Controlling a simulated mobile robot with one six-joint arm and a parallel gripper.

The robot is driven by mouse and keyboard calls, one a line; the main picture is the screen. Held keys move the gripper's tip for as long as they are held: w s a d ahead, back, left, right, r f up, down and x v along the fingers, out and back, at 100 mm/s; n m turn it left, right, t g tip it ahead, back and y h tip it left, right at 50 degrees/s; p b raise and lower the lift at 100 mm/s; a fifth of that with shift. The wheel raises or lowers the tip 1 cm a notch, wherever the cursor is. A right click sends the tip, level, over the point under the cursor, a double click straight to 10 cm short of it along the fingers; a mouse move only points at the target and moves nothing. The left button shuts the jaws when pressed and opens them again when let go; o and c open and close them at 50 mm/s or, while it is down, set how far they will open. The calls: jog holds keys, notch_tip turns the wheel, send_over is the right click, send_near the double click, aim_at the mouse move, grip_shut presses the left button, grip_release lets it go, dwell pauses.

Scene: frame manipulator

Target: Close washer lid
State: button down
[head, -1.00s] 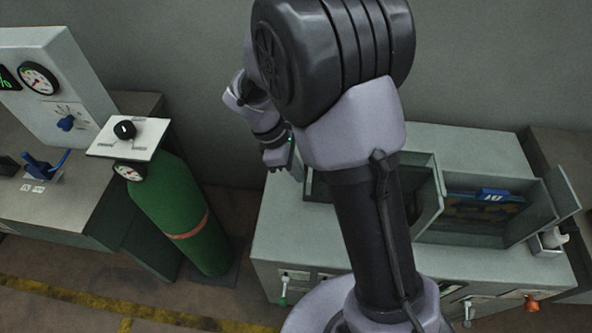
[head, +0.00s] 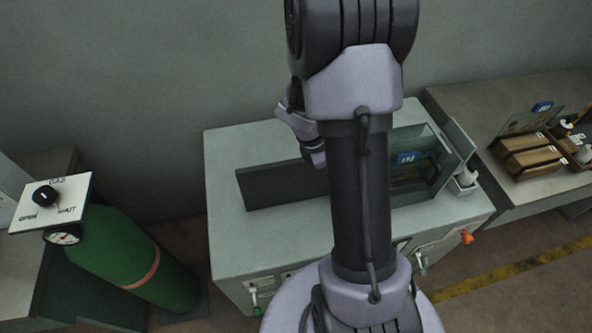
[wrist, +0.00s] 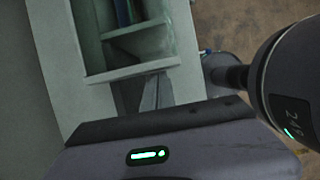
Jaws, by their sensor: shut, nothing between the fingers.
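The washer (head: 235,245) is a pale grey-green cabinet behind and around my arm in the head view. A dark rectangular area (head: 280,182) shows on its left top; I cannot tell whether it is a lid or an opening. The right bay (head: 425,190) is open, with a blue-labelled item inside and an upright panel (head: 460,147) at its right edge. My gripper (head: 317,163) is shut and empty, over the dark area's right part. My arm hides the middle of the washer. In the wrist view, pale compartment walls (wrist: 135,70) show beyond my gripper's body; the fingertips cannot be made out.
A green gas cylinder (head: 135,265) with a knob plate (head: 52,203) stands at the left. A bench (head: 500,185) with wooden blocks (head: 530,155) is at the right. A white container (head: 466,180) sits at the washer's right end. Orange (head: 467,237) and green (head: 256,309) handles are on its front.

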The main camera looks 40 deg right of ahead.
jog(key=s+d, duration=0.1)
jog(key=d, duration=0.1)
jog(key=s+d, duration=0.1)
jog(key=d, duration=0.2)
jog(key=s+d+p, duration=0.1)
jog(key=d, duration=0.1)
jog(key=shift+d, duration=0.2)
jog(key=shift+r, duration=0.1)
